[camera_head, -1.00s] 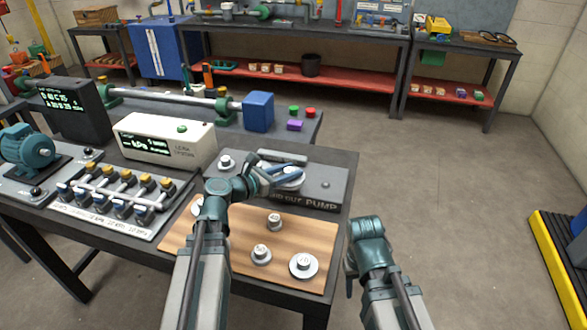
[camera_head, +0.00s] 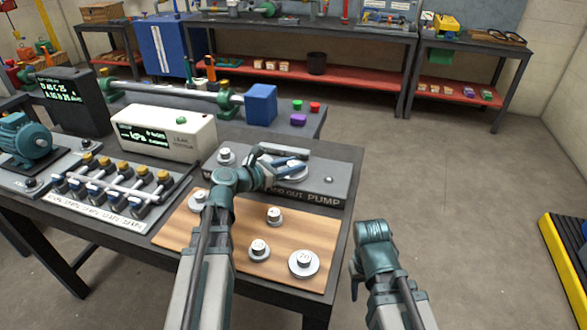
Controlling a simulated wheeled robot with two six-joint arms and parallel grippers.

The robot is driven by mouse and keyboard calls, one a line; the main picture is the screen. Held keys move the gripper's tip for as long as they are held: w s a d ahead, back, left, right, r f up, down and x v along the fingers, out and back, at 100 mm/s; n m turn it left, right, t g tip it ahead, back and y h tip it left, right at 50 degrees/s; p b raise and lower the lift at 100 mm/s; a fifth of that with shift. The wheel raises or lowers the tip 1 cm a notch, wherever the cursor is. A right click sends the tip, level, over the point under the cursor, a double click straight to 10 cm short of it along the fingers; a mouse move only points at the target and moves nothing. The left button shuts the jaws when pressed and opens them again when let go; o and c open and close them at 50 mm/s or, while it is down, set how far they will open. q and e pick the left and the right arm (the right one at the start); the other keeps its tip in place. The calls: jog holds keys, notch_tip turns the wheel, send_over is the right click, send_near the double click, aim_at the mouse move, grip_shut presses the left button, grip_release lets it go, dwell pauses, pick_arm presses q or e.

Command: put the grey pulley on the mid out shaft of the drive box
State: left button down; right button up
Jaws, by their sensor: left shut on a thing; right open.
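The drive box (camera_head: 335,167) is a low dark grey block with lettering on its front edge that reads "OUT" and "PUMP". My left gripper (camera_head: 284,172) reaches over the middle of the box and is shut on a grey pulley (camera_head: 293,166), which is partly hidden by the fingers. The pulley is at the mid out place; the shaft below is hidden, so I cannot tell whether the pulley is around it or just above it. My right gripper (camera_head: 354,279) is open and empty, beyond the table's right edge.
A wooden board (camera_head: 225,230) in front of the box bears several grey pulleys, one a large numbered disc (camera_head: 303,263). A white meter (camera_head: 165,133) and a valve manifold (camera_head: 115,190) stand to the left. Open floor lies to the right.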

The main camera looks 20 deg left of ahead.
pick_arm(q)
jog(key=shift+f, duration=0.2)
jog(key=c, duration=0.5)
grip_release()
jog(key=shift+r, duration=0.1)
jog(key=shift+r, duration=0.15)
jog(key=shift+s+a+r, duration=0.1)
jog(key=shift+s+a, duration=0.05)
jog(key=shift+s, duration=0.1)
jog(key=shift+p+v, duration=1.2)
jog(key=shift+v, duration=4.55)
